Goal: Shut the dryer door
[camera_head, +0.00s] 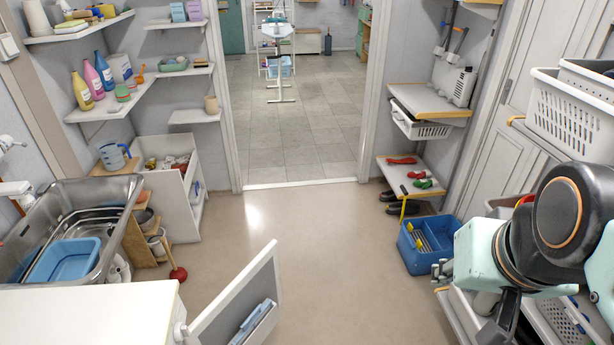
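A white machine or cabinet (85,312) fills the lower left corner, and only its flat top shows clearly. A pale door panel (228,297) stands open at its right end, swung out over the floor. It has a rounded white piece at its near left edge and a shelf or pocket with blue items on its inner face. I take this as the dryer door, but the dryer's front is hidden. My mint and black arm is at the lower right. What seems to be my gripper (440,271) is small at its left end, well apart from the door. Its fingers are unclear.
A steel basin (115,192) with a blue tub (62,262) stands at the left. A red plunger (178,273) is on the floor nearby. A blue crate (422,264) stands right of the middle, near white baskets (570,122). The floor between is clear, up to the doorway.

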